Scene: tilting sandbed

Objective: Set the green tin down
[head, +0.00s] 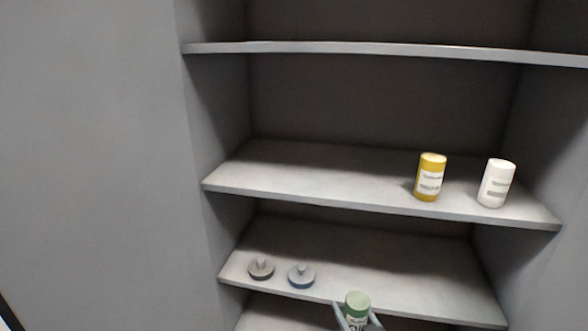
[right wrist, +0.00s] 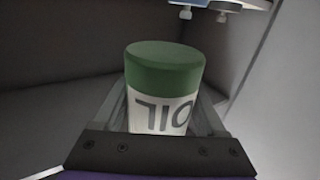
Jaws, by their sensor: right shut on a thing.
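The green tin (head: 357,300) has a white label with dark letters and is at the bottom of the head view. It also shows large in the right wrist view (right wrist: 165,68), where its label reads upside down. My right gripper (head: 356,311) is shut on the tin, with one finger on either side of it; both fingers also show in the right wrist view (right wrist: 160,98). The tin appears in front of the lower shelf's (head: 400,293) front edge. I cannot tell whether it touches anything below. My left gripper is not in view.
A grey knobbed disc (head: 261,268) and a blue-grey knobbed disc (head: 301,275) lie on the lower shelf's left part; its right part is clear. A yellow tin (head: 430,177) and a white tin (head: 496,183) stand right on the middle shelf (head: 300,178). The upper shelf (head: 380,49) looks empty.

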